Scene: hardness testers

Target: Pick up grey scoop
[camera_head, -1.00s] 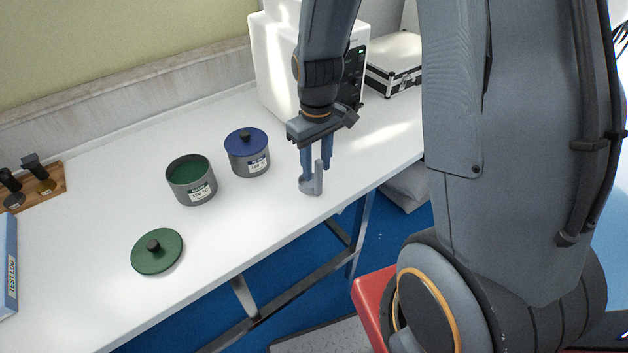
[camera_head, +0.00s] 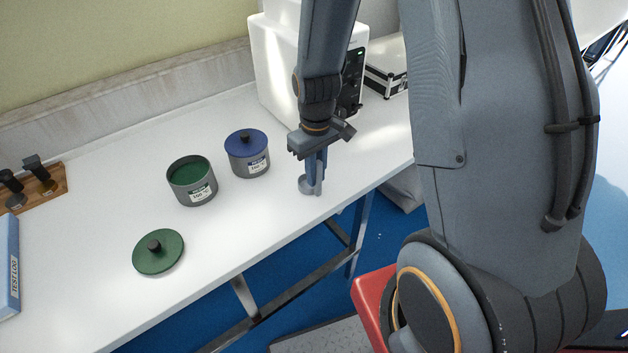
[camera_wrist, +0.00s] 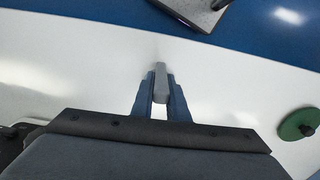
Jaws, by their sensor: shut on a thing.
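The grey scoop (camera_head: 306,187) stands on the white table near its front edge, its handle upright. My gripper (camera_head: 317,172) points down over it, and its blue fingers are closed on the handle. In the wrist view the grey handle (camera_wrist: 161,82) sits between the two fingers of my gripper (camera_wrist: 161,98). The scoop's cup is hidden in the wrist view. In the head view the cup appears to rest on the table.
Left of the scoop stand a blue-lidded pot (camera_head: 247,153) and an open green-filled pot (camera_head: 192,181). A green lid (camera_head: 158,252) lies on the table (camera_head: 90,290). A white machine (camera_head: 275,75) and a case (camera_head: 386,75) stand behind. The table's front edge is close.

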